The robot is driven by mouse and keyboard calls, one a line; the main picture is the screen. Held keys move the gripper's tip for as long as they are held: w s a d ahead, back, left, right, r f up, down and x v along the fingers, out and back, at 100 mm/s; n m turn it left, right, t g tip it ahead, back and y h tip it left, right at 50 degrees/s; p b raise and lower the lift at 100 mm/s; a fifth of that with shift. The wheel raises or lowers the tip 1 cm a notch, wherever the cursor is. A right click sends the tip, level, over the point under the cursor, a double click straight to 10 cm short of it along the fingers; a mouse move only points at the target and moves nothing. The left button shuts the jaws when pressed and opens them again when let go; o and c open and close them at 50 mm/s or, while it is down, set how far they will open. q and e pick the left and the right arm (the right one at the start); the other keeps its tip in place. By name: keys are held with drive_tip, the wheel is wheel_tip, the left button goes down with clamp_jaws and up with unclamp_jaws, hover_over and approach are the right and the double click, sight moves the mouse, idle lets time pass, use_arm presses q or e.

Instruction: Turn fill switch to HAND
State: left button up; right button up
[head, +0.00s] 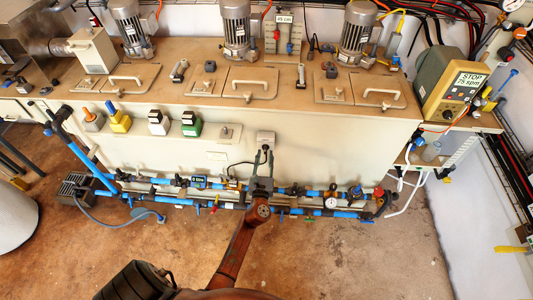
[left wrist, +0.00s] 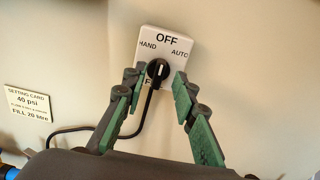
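The fill switch (left wrist: 166,42) is a pale box on the front wall of the long cabinet. Its face reads HAND at left, OFF at top and AUTO at right; the lower label is mostly hidden. Its round black knob (left wrist: 158,69) has a white mark standing upright, towards OFF. In the head view the switch (head: 266,136) sits just beyond my left gripper (head: 264,153). In the left wrist view the green fingers of my left gripper (left wrist: 158,78) are spread, one on each side of the knob, with gaps visible. Contact cannot be told. My right gripper is not in view.
A black cable (left wrist: 150,108) hangs from the switch and runs left. A setting card (left wrist: 29,104) is on the wall at left. Blue pipes with valves (head: 330,212) run low along the cabinet, below my gripper. Other switch boxes (head: 190,124) are further left.

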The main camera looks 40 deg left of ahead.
use_arm(q)
drive_tip(key=shift+x, duration=1.25)
drive_tip(key=shift+c, duration=0.6)
clamp_jaws()
